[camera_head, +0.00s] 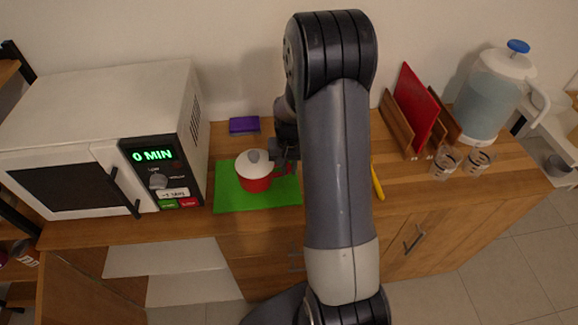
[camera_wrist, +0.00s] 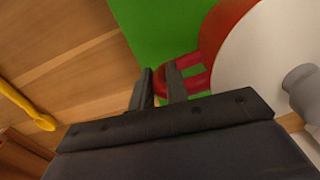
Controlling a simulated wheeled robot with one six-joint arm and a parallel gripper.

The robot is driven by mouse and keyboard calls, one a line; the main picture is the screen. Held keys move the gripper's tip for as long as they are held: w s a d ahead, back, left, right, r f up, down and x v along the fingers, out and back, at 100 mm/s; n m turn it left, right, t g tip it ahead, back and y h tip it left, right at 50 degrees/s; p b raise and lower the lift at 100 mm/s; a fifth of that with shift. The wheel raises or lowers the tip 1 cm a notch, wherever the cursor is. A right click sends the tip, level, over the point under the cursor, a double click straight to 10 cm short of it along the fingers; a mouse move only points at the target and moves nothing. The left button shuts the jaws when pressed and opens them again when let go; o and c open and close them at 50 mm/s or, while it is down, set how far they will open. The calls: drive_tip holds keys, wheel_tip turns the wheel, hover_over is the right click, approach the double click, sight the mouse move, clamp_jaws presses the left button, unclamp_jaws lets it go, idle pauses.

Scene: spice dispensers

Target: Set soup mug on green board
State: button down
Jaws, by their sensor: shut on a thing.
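The soup mug (camera_head: 252,177) is red with a white lid and a grey knob. In the head view it is at the green board (camera_head: 231,200), over its middle; I cannot tell whether its base touches the board. My gripper (camera_head: 285,162) is at the mug's right side, partly hidden by my arm. In the wrist view my gripper (camera_wrist: 160,85) is shut on the mug's red handle (camera_wrist: 193,75). The white lid (camera_wrist: 262,60) and green board (camera_wrist: 160,25) fill the upper right there.
A white microwave (camera_head: 105,130) stands left of the board. A purple sponge (camera_head: 244,125) lies behind it. A yellow utensil (camera_head: 377,181), a rack with a red board (camera_head: 418,105), glasses (camera_head: 444,163) and a water dispenser (camera_head: 492,95) are to the right.

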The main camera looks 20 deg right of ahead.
drive_tip(key=shift+f, duration=0.15)
drive_tip(key=c, duration=1.4)
unclamp_jaws()
wheel_tip(320, 180, up, 12)
drive_tip(key=shift+r+b, duration=0.2)
drive_tip(key=shift+b, duration=0.1)
